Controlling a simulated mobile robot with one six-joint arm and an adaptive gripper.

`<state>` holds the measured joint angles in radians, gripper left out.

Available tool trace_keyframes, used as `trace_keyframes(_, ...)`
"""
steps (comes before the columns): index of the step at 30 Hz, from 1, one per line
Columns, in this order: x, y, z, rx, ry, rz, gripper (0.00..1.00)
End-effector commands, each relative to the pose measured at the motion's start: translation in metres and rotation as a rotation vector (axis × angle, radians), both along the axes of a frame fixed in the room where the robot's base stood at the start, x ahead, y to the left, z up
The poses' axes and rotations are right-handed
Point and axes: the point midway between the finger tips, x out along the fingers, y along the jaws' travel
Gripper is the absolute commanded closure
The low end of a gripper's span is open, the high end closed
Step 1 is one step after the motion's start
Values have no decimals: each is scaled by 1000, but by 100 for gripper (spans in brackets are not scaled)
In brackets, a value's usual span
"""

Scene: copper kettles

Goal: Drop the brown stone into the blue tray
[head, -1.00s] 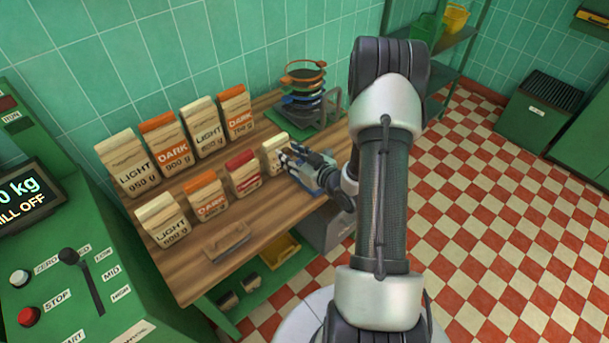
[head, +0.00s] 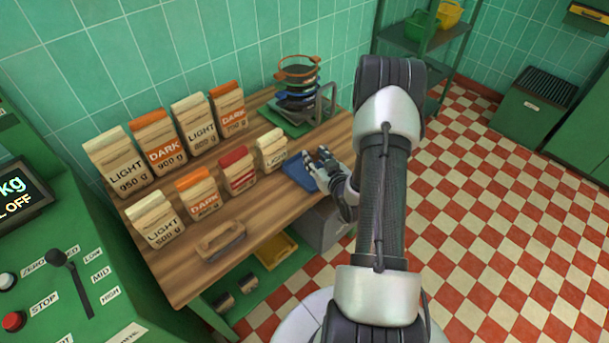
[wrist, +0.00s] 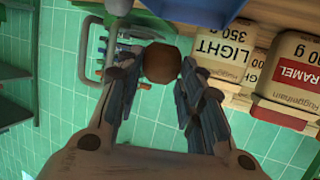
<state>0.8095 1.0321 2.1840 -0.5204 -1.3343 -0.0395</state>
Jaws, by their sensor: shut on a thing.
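The brown stone (wrist: 162,61) is a dark, rounded lump between my fingertips in the wrist view. My gripper (head: 318,163) is shut on it, with one finger on each side; the wrist view also shows the gripper (wrist: 163,76). In the head view I cannot make out the stone. The blue tray (head: 295,173) lies on the wooden bench, right of the small LIGHT bag. My gripper is over the tray's right part and hides some of it. A blue edge of the tray (wrist: 204,9) shows at the top of the wrist view.
The small LIGHT bag (head: 272,150) stands close left of the tray, beside the red-banded bag (head: 238,170). Several taller bags line the wall. A stack of sieves (head: 297,85) and a metal tap-like arch (head: 327,100) stand behind. A wooden-handled tool (head: 220,240) lies in front.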

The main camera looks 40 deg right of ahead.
Motion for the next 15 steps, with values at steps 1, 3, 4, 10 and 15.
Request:
trace_keyframes(1, 0, 0, -3, 0, -1, 0, 92)
trace_keyframes(3, 0, 0, -3, -1, -2, 0, 92)
trace_keyframes(4, 0, 0, -3, -1, -2, 0, 92)
trace_keyframes(10, 0, 0, -2, -1, -2, 0, 62)
trace_keyframes(15, 0, 0, -2, -1, -2, 0, 50)
